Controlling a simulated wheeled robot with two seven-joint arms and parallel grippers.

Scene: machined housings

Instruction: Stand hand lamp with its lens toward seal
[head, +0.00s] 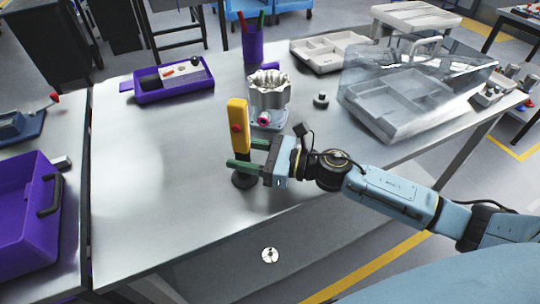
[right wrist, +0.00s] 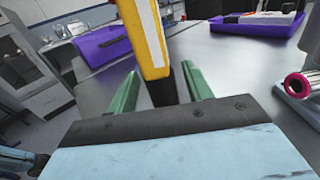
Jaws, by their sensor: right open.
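The yellow hand lamp (head: 237,128) stands upright on the table, with a red button on its side and a dark round foot (head: 243,181). Its yellow body (right wrist: 147,35) and black lower part also show in the right wrist view. I cannot make out which way its lens faces. My right gripper (head: 241,153) is open, its green fingers on either side of the lamp's lower part; whether they touch it is unclear. The pink-red seal ring (head: 264,121) sits at the front of the grey housing (head: 269,92), behind and right of the lamp. My left gripper is not in view.
A purple tray (head: 175,93) and a purple pen cup (head: 253,46) stand farther back. A small dark knob (head: 321,100), a clear-lidded grey tray (head: 400,125) and an open grey tray (head: 323,68) are to the right. The table's left middle is clear.

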